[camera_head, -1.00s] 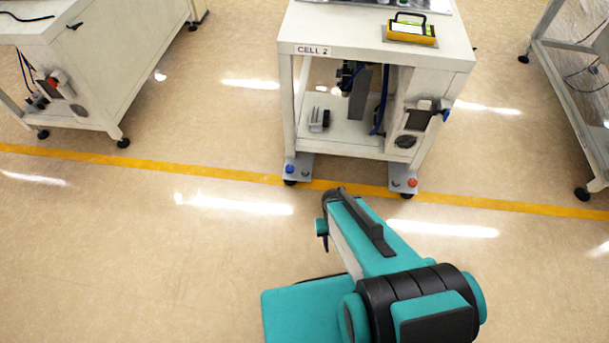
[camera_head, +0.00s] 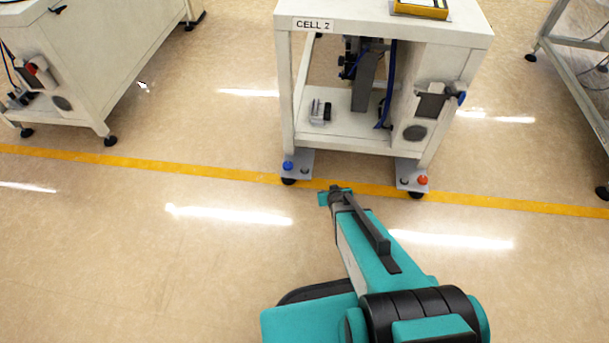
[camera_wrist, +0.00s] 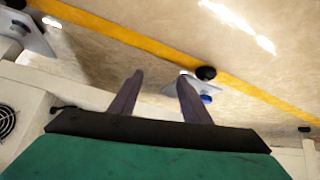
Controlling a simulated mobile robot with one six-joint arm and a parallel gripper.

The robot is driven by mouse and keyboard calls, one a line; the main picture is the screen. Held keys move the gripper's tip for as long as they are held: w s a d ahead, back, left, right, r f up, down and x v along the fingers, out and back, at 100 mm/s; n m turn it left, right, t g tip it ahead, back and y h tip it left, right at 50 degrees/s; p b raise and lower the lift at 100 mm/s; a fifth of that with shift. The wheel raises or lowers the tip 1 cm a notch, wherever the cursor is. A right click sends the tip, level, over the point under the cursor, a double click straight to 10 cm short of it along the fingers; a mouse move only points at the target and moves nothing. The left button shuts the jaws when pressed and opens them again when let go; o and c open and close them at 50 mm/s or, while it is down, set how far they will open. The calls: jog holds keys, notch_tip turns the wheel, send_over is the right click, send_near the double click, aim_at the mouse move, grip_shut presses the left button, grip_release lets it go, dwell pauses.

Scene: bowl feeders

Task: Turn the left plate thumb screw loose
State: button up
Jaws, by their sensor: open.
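The left plate (camera_head: 300,158) is a grey foot plate under the front left leg of the cart marked CELL 2. Its thumb screw, a blue knob (camera_head: 288,166), stands on the plate's left part, with a smaller dark knob beside it. In the wrist view the blue knob (camera_wrist: 206,99) shows just right of the right fingertip. The plate (camera_wrist: 178,87) lies partly behind that finger. My gripper (camera_wrist: 160,76) is open and empty, its fingers apart. In the head view my gripper (camera_head: 335,194) is right of and in front of the left plate, apart from the knob.
The right plate (camera_head: 409,170) carries a red knob (camera_head: 422,180). The CELL 2 cart (camera_head: 350,142) has a lower shelf behind the plates. A yellow floor line (camera_head: 230,173) runs past the feet. Other carts stand left and right; the floor in front is clear.

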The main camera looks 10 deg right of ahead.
jog(key=w+a+n+t+y+b, duration=0.2)
jog(key=w+t+y+b, duration=0.1)
jog(key=w+b, duration=0.3)
jog(key=w+a+f+n+t+y+b, duration=0.1)
jog(key=w+a+t+y+b, duration=0.2)
jog(key=w+t+b, duration=0.3)
jog(key=w+b, duration=0.1)
jog(key=b, duration=0.2)
jog(key=shift+n+y, duration=0.4)
jog(key=shift+f+b, duration=0.3)
jog(key=shift+b, duration=0.05)
jog(key=b, duration=0.3)
send_near(306, 171)
jog(key=x, duration=0.4)
jog(key=shift+w+f, duration=0.1)
jog(key=shift+f, duration=0.05)
jog(key=b+x, duration=0.2)
jog(key=x, duration=0.3)
jog(key=shift+w+b, duration=0.3)
jog(key=shift+b, duration=0.05)
jog(key=shift+w+a+r+b, duration=0.1)
jog(key=shift+w+a+b, duration=0.05)
jog(key=shift+w, duration=0.3)
jog(key=shift+w+a+r+b, duration=0.15)
jog(key=shift+w, duration=0.25)
jog(key=shift+d, duration=0.1)
jog(key=c, duration=1)
